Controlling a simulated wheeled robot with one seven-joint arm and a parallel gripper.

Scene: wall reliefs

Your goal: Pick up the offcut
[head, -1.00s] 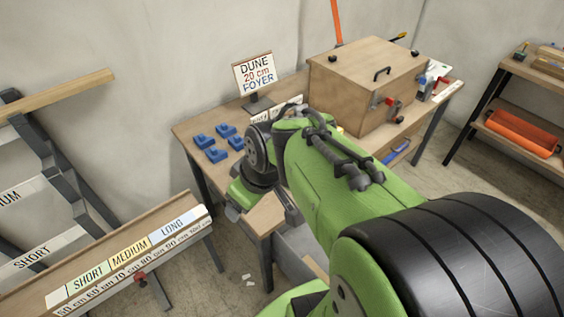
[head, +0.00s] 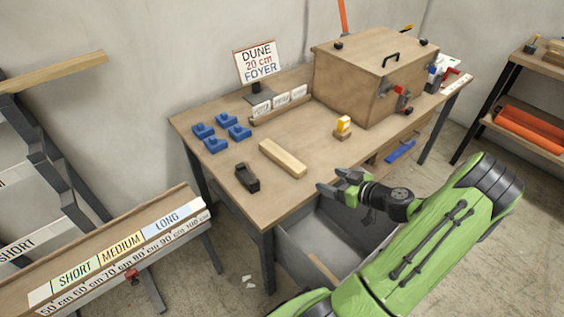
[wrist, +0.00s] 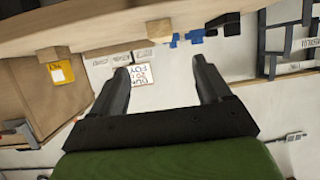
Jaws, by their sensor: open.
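A pale, oblong wood block (head: 283,158), which looks like the offcut, lies flat on the workbench (head: 225,170) near its front edge. An end of what seems to be the same block (wrist: 160,29) shows at the top of the wrist view. My gripper (head: 332,183) is to the right of the block, apart from it, by the bench's front edge above the open grey drawer. Its two fingers (wrist: 161,72) are spread with nothing between them. A second wood strip (head: 322,270) lies in the drawer.
A dark hand plane (head: 247,178) sits left of the block, with several blue pieces (head: 215,145) behind it. A large wooden box (head: 365,80) fills the back right.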

